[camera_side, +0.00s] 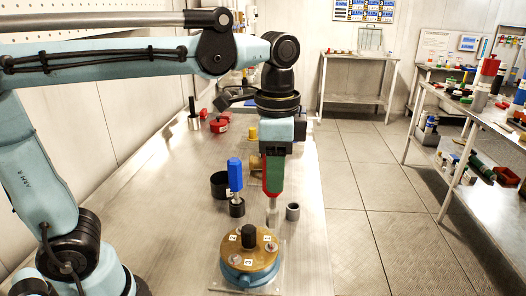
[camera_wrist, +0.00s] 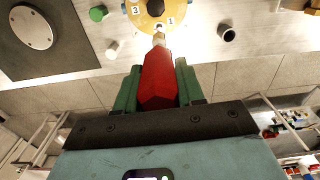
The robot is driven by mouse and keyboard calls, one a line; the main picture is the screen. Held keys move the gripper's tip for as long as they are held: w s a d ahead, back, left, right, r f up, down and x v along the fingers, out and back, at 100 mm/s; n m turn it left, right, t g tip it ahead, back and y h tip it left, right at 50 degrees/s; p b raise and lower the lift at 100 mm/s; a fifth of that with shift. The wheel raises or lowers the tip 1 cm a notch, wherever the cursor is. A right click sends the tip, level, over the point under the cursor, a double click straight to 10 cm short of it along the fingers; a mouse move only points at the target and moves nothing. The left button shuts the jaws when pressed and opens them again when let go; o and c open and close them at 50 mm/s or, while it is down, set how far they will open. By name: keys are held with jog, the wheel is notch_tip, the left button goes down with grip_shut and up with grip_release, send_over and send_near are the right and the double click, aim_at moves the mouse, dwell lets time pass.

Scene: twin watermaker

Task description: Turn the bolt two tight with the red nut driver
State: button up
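My gripper (camera_side: 272,185) points down in the side view, its green fingers closed on the red nut driver (camera_side: 273,174). In the wrist view the red handle (camera_wrist: 158,80) sits between the fingers (camera_wrist: 157,86), its pale shaft reaching toward the brass disc (camera_wrist: 153,8). In the side view the brass disc (camera_side: 236,257) lies on a blue round base (camera_side: 238,278), with labels 1, 2 and 3 and a black centre knob (camera_side: 248,236). Label 2 (camera_side: 232,238) is at the far left of the disc. The driver's shaft is beside the disc's far right edge; I cannot tell whether it touches. Bolt two is not clear.
A blue driver (camera_side: 235,175) stands upright in a black holder (camera_side: 237,208), close left of my gripper. A grey ring-shaped socket (camera_side: 292,211) is to the right. A black cup (camera_side: 219,185) and red items (camera_side: 219,122) are further back. The bench's near left is clear.

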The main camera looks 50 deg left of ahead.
grip_shut()
jog(key=shift+a, duration=0.1)
